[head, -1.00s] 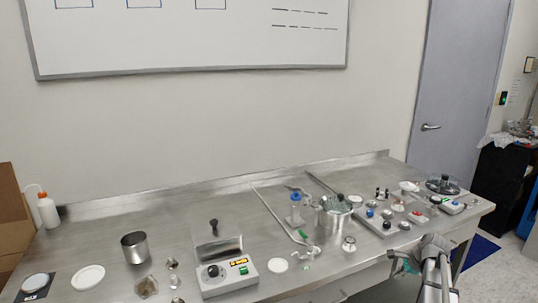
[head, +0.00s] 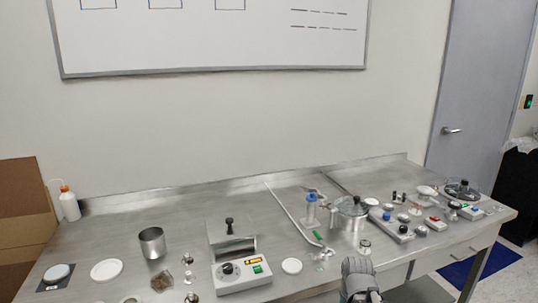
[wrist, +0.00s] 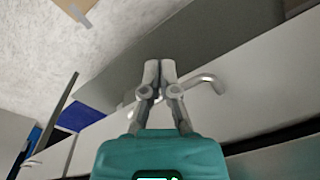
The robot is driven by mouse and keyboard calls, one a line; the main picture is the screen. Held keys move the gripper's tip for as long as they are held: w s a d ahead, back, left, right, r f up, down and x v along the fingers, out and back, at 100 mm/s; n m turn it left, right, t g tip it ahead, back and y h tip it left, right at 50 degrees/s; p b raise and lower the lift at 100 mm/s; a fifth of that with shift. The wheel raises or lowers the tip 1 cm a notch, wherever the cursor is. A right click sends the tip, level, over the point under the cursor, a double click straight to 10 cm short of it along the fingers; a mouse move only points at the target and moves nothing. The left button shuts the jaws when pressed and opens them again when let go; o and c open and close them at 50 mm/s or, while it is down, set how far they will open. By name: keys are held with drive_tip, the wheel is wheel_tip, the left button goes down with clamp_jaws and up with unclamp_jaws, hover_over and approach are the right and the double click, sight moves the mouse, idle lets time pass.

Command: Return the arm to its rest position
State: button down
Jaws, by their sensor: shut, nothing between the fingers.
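My gripper shows in the wrist view (wrist: 152,75) with its two grey fingers together and nothing between them. Behind it are the bench front and a bent metal drawer handle (wrist: 207,82); I cannot tell how close they are. In the head view my arm (head: 358,275) is at the bottom edge, right of centre, in front of the bench's front edge. The fingers are not clear in that view.
The steel bench (head: 130,235) carries a control box (head: 242,270), a steel beaker (head: 152,242), a lidded pot (head: 350,213) and several small parts. A cardboard box (head: 25,205) stands at the left. Floor (head: 515,262) shows at the right.

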drive_tip(key=s+a+r+n+p, duration=0.1)
drive_tip(key=s+a+n, duration=0.2)
drive_tip(key=s+a, duration=0.15)
wheel_tip(320, 180, up, 30)
drive_tip(key=p, duration=3)
drive_tip(key=shift+w, duration=0.45)
drive_tip(key=shift+a, duration=0.1)
wheel_tip(320, 180, down, 5)
drive_tip(key=b, duration=0.5)
